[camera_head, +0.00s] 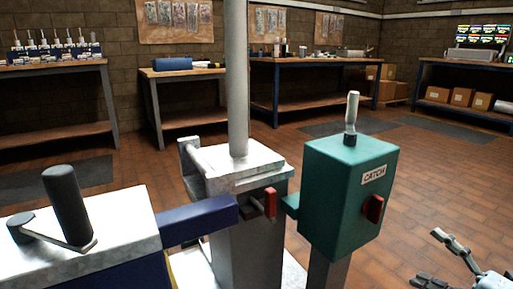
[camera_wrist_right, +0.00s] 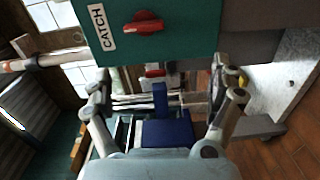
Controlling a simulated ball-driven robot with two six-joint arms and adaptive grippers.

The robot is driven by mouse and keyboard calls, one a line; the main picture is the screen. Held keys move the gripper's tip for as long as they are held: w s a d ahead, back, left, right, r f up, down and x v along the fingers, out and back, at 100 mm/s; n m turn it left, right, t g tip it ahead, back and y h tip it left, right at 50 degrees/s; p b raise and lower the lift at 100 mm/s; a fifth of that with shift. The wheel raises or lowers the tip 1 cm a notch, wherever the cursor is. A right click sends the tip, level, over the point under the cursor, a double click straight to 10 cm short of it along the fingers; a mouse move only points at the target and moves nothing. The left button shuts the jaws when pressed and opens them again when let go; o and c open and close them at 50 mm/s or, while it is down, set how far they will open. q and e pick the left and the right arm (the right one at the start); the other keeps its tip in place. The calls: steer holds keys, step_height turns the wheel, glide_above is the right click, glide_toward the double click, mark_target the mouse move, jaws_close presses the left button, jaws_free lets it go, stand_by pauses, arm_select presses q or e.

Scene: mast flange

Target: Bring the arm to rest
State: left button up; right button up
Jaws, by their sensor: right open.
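My right gripper (camera_head: 428,257) is at the lower right of the head view, open and empty, to the right of the teal box (camera_head: 335,200) and apart from it. The box has a CATCH label (camera_head: 374,175), a red knob (camera_head: 374,208) and an upright pale handle (camera_head: 352,118) on top. In the right wrist view, my gripper (camera_wrist_right: 162,80) has its fingers spread, with the teal box (camera_wrist_right: 165,40) beyond them. My left gripper is not seen.
A grey mast (camera_head: 237,80) rises from a pale block (camera_head: 240,165) on a pedestal left of the box. A white-topped unit (camera_head: 110,225) with a black-handled crank (camera_head: 66,205) stands at lower left. Benches line the back wall. Brick floor (camera_head: 440,180) is open at right.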

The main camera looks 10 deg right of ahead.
steer(key=s+a+f+m+g+h, duration=0.65)
steer(key=s+a+f+m, duration=0.3)
steer(key=s+m, duration=0.3)
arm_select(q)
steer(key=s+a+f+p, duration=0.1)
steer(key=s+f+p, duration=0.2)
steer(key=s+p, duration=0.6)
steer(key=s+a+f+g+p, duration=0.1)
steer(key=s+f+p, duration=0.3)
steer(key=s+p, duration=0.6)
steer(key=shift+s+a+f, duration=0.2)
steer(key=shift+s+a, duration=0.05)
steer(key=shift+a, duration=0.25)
arm_select(e)
steer(key=s+f+m+g, duration=0.3)
steer(key=s, duration=0.8)
steer(key=s+f+m+g, duration=0.2)
steer(key=s+f+g, duration=0.1)
steer(key=s, duration=0.7)
steer(key=s+f+m+g, duration=0.3)
steer(key=s+f, duration=0.1)
steer(key=s, duration=0.7)
steer(key=shift+s+d+f+m+h, duration=0.25)
steer(key=shift+s+m+h, duration=0.1)
steer(key=shift+h, duration=0.1)
steer(key=shift+g, duration=0.25)
steer(key=shift+r, duration=0.1)
steer(key=shift+c, duration=0.4)
